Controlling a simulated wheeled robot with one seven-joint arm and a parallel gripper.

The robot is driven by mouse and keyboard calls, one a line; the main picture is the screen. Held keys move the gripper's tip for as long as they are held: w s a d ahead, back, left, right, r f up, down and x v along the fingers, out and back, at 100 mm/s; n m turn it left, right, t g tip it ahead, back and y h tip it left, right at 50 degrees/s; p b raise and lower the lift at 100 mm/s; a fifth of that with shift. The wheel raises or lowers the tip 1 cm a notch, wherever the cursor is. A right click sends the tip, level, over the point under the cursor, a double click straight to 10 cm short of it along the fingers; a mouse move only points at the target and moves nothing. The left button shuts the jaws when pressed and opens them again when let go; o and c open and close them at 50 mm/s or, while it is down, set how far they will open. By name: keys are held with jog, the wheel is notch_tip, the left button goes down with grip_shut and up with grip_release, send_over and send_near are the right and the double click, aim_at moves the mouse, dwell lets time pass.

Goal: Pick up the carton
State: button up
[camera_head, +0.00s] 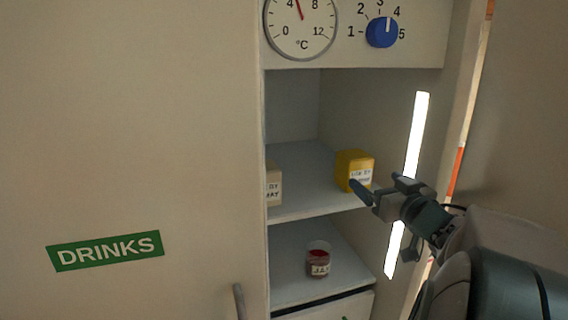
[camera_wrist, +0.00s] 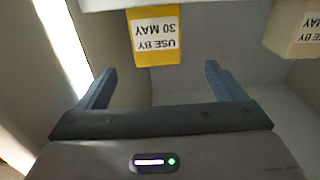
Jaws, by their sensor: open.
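A yellow carton (camera_head: 354,170) with a white label stands on the upper shelf of the open cabinet, near its front right. In the wrist view the yellow carton (camera_wrist: 155,38) appears upside down, its label reading "USE BY 30 MAY". A beige carton (camera_head: 273,186) stands on the same shelf at the left, partly hidden by the door; it also shows in the wrist view (camera_wrist: 294,30). My gripper (camera_head: 378,186) is in front of and slightly right of the yellow carton. In the wrist view its fingers (camera_wrist: 160,72) are apart and empty, with the yellow carton beyond them.
A jar with red contents (camera_head: 319,262) stands on the lower shelf (camera_head: 290,286). A closed door marked DRINKS (camera_head: 140,200) covers the left. A light strip (camera_head: 415,140) runs down the right wall. The upper shelf (camera_head: 305,180) is clear between the cartons.

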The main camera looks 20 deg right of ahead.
aim_at(363, 167)
jog(key=w, duration=0.5)
jog(key=w+d, duration=0.1)
jog(key=w, duration=0.1)
jog(key=shift+w+r+p, duration=0.1)
jog(key=shift+w+p, duration=0.15)
jog(key=shift+p, duration=0.1)
jog(key=shift+w+p, duration=0.6)
jog(key=shift+w, duration=2.4)
jog(key=c, duration=1.2)
